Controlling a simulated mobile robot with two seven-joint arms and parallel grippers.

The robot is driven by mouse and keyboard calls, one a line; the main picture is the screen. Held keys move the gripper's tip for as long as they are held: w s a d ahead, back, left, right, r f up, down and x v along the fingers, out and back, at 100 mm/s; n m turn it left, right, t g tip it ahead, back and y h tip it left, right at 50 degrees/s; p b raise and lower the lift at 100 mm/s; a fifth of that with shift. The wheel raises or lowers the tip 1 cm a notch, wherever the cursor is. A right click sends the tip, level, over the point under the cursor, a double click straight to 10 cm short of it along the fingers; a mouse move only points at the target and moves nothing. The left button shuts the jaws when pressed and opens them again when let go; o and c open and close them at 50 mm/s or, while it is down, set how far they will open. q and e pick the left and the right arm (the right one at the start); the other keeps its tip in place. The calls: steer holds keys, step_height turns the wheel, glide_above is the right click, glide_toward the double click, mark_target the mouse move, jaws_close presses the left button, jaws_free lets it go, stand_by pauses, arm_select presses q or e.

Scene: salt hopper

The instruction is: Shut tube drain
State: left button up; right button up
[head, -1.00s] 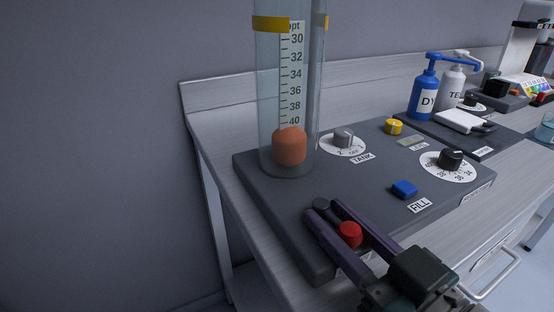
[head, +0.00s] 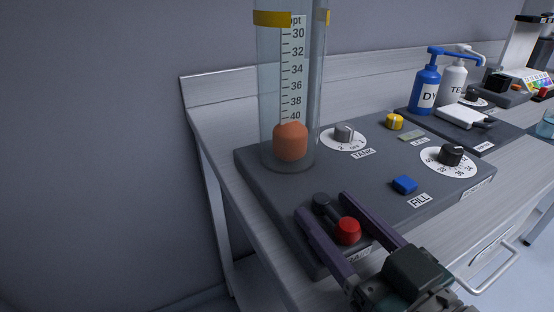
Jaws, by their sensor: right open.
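A red knob (head: 348,231) sits at the front left corner of the dark grey base (head: 262,172), with a dark rounded piece (head: 322,203) just behind it. A label beside the knob is mostly covered and cannot be read. My right gripper (head: 322,206) is open and empty, with one purple finger on each side of the red knob and the dark piece. Whether the fingers touch them I cannot tell. A clear upright tube (head: 272,90) with a number scale stands at the base's back left, with an orange float (head: 290,141) low inside. My left gripper is not in view.
The base also carries a grey TANK dial (head: 344,132), a blue FILL button (head: 404,185), a black dial (head: 451,156) and a yellow knob (head: 395,122). Blue (head: 425,88) and white (head: 454,82) pump bottles stand behind at the right. The bench's left side is clear.

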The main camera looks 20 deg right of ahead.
mark_target(355, 240)
steer(key=s+d, duration=0.1)
steer(key=s, duration=0.8)
steer(key=shift+s+d, duration=0.3)
steer(key=shift+s, duration=0.1)
